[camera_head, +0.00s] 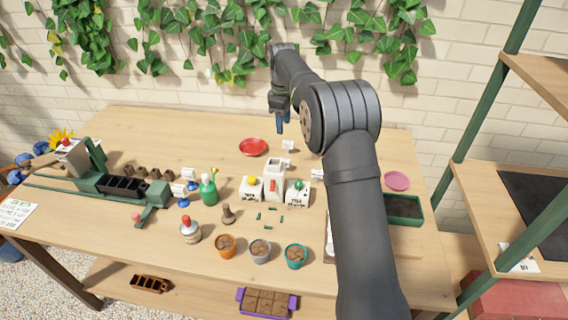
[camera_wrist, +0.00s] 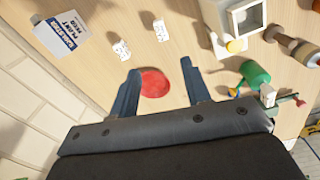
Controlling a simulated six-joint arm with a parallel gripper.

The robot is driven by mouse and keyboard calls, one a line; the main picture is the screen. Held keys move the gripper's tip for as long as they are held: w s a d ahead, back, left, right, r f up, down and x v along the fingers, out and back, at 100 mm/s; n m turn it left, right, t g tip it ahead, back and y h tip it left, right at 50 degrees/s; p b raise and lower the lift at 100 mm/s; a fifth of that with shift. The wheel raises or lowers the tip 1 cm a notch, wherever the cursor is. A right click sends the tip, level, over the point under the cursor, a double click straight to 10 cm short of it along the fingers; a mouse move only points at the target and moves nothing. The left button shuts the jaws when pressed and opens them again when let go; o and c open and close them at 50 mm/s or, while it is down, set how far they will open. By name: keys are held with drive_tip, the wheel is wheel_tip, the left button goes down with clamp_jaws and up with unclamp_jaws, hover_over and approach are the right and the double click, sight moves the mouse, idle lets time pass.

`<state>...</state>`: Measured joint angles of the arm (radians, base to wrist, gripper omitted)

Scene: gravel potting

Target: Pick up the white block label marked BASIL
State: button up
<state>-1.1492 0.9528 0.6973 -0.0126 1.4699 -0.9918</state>
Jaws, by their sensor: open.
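Small white blocks stand on the table. In the wrist view, one white block (camera_wrist: 121,49) and a second white block (camera_wrist: 160,31) lie beyond my fingertips, with dark marks too small to read. In the head view, one white block (camera_head: 288,145) is right of the red saucer, and another white block (camera_head: 317,174) is nearer, beside my arm. I cannot tell which is marked BASIL. My gripper (camera_wrist: 160,69) is open and empty, with the red saucer (camera_wrist: 155,84) showing between its fingers. In the head view, my gripper (camera_head: 282,123) is above the table's back part.
A plant food box (camera_wrist: 62,33) stands near the wall. A green conveyor-like rig (camera_head: 120,187) is at the left. The back left of the table is clear.

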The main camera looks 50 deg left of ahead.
sight(286, 160)
drive_tip(key=shift+n, duration=0.6)
drive_tip(key=f, duration=1.3)
drive_tip(key=shift+w+a+f, duration=0.1)
drive_tip(key=shift+w+a, duration=0.05)
drive_tip(key=shift+w, duration=0.15)
drive_tip(key=shift+d+f, duration=0.2)
drive_tip(key=shift+f, duration=1.15)
drive_tip(key=shift+d+f, duration=0.2)
drive_tip(key=shift+f, duration=1.1)
clamp_jaws()
